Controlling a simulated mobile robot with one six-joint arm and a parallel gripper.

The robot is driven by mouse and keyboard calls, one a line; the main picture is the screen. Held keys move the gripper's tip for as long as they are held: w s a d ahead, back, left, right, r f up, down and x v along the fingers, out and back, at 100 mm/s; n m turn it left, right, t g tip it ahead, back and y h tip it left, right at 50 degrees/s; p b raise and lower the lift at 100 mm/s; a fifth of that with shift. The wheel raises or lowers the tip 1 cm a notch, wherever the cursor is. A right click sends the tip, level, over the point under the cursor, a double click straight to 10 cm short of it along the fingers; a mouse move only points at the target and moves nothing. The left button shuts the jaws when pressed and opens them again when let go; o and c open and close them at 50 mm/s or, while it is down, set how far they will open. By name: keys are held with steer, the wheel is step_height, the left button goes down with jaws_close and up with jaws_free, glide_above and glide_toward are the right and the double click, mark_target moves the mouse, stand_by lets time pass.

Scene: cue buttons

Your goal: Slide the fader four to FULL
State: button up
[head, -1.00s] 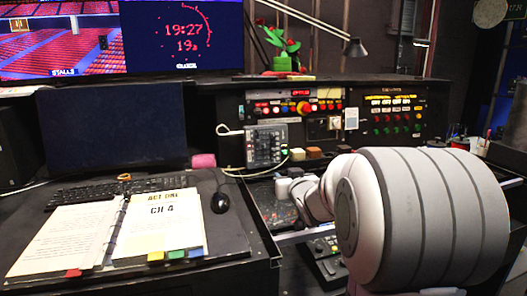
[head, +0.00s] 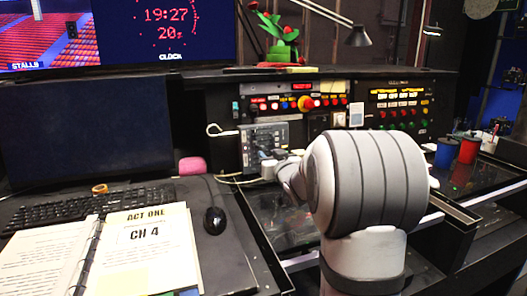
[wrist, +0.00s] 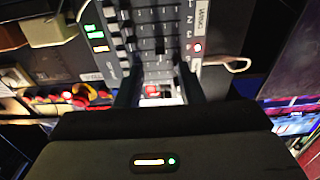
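The grey fader box (head: 264,146) stands against the desk's back panel in the head view, with my gripper (head: 270,168) at its lower front. In the wrist view, the fader box (wrist: 158,30) fills the top middle, with slots, small caps and a number column at its right edge. My gripper (wrist: 160,88) shows two dark fingers apart, over the box's lower part. A dark cap (wrist: 157,62) lies between and just beyond the fingertips. I cannot tell whether it is fader four or whether a finger touches it. My arm hides part of the desk.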

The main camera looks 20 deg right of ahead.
mark_target(263, 149)
steer(key=w, duration=0.4)
steer(key=shift+w, duration=0.2)
steer(key=shift+c, duration=0.4)
jaws_close()
